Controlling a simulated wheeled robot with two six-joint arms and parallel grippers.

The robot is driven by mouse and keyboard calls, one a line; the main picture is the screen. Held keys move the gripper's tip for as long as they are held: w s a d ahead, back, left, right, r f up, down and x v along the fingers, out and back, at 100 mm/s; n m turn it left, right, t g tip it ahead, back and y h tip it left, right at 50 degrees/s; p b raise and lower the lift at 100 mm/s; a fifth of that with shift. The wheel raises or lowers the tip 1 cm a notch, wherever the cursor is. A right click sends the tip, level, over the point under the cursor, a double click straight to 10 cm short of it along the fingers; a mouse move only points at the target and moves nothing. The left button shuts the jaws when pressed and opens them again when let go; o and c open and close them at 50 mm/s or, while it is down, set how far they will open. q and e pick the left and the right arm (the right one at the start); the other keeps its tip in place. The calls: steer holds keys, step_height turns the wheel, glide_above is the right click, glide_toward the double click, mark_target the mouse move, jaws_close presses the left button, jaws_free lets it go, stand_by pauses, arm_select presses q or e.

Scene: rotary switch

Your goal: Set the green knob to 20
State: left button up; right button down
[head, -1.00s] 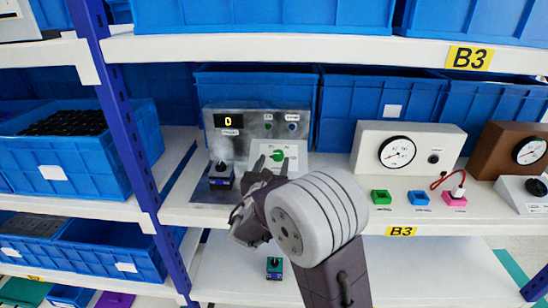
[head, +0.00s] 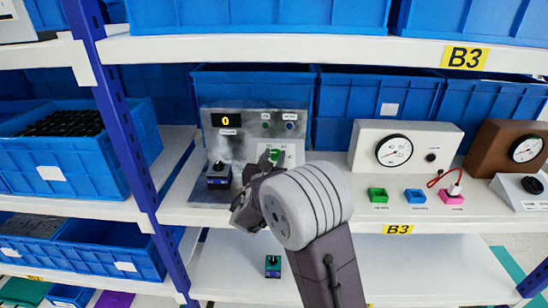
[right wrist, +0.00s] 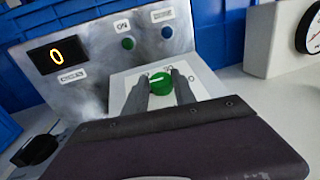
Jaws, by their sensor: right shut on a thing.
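The green knob (right wrist: 161,84) sits on a white sloped dial plate (right wrist: 202,85) in front of a grey metal panel (right wrist: 90,74). The panel's display (right wrist: 57,55) reads 0. My right gripper (right wrist: 161,87) is at the knob, one finger on each side, shut on it. A white mark on the knob points left in the right wrist view. Most of the dial's scale is hidden by the fingers. In the head view the knob (head: 275,155) shows just beyond my right gripper (head: 268,166). My left gripper is not in view.
A black knob box (head: 219,175) stands left of the dial. A white gauge box (head: 405,146) and green, blue and pink sockets (head: 414,196) stand to the right on the shelf. Blue bins stand behind. A small teal-and-black item (head: 272,266) lies on the shelf below.

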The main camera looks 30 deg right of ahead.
steer(key=shift+w+a+m+g+h, duration=0.1)
steer(key=shift+m+g+h, duration=0.3)
steer(key=shift+m+g, duration=0.15)
steer(key=shift+w+a+m+g+h, duration=0.1)
steer(key=shift+m+g+h, duration=0.35)
steer(key=shift+m, duration=0.2)
steer(key=shift+w+a+r+m+g+h+p, duration=0.1)
steer(key=shift+r+m+g+h+p, duration=0.05)
steer(key=shift+m+g+h+p, duration=0.7)
steer(key=m+g+p, duration=0.7)
steer(key=g, duration=0.1)
steer(key=shift+w+r+m+h+p, duration=0.25)
steer(key=shift+w+h+p, duration=0.15)
steer(key=shift+w+f+m+g+y+p, duration=0.1)
steer(key=shift+m+g+y+p, duration=0.1)
steer(key=shift+m+g+p, duration=0.6)
steer(key=shift+w+f+m+g+y+p, duration=0.15)
steer(key=shift+m+g+p, duration=0.35)
steer(key=shift+p, duration=0.5)
steer(key=shift+s+g, duration=0.1)
steer(key=shift+g, duration=0.15)
steer(key=c, duration=1)
jaws_free()
steer(key=shift+c, duration=0.2)
steer(key=shift+r, duration=0.1)
